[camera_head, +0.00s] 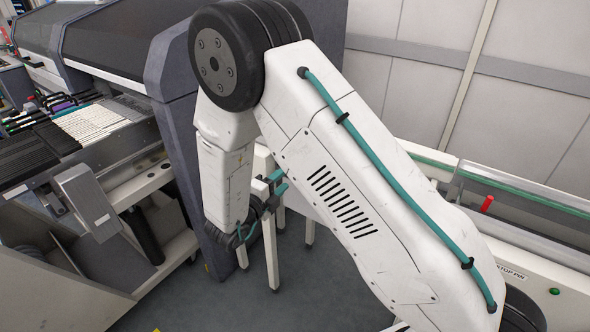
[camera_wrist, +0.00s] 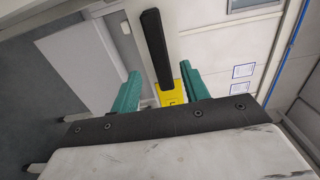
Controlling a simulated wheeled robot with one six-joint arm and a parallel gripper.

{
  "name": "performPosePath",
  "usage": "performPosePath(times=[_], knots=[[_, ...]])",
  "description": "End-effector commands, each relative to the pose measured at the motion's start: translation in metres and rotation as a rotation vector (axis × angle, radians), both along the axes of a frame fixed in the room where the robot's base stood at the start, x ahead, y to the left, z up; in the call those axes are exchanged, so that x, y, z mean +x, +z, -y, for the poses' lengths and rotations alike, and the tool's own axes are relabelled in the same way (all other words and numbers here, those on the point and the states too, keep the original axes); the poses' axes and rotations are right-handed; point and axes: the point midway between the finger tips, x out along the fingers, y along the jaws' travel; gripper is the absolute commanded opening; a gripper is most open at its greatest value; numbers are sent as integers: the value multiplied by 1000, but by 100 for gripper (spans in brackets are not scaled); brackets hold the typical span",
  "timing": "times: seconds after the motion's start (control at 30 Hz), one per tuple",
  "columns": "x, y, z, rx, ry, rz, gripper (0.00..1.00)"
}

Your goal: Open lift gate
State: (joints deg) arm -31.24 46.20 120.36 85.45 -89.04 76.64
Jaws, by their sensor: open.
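In the wrist view, a long black bar (camera_wrist: 155,45), which looks like a handle, stands out between the two teal fingers of my gripper (camera_wrist: 160,75). The fingers are apart, with a visible gap on each side of the bar; I cannot tell how deep it sits between them. A yellow label (camera_wrist: 172,96) shows behind it on a pale panel (camera_wrist: 220,60). In the head view my gripper (camera_head: 276,186) is partly hidden by my arm, near a white structure with legs (camera_head: 272,250). I cannot tell for certain which part is the lift gate.
A conveyor (camera_head: 530,205) with teal edges runs at the right, with a red pin (camera_head: 487,203) and a green button (camera_head: 555,291). A dark machine (camera_head: 180,110) and a feeder bank (camera_head: 95,122) stand at the left. Grey floor (camera_head: 235,305) is clear at the front.

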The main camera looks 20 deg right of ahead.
Motion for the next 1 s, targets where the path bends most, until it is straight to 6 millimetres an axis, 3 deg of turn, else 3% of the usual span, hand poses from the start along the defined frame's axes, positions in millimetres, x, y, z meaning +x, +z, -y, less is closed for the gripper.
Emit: performPosePath(times=[0.4, 0.77, 0.93, 1.0], knots=[[36, 0, 50, 2, -1, -1, 45], [41, 0, 56, 1, 1, -2, 45], [41, 0, 56, 1, 2, -2, 4], [41, 0, 56, 1, 2, -2, 0]])
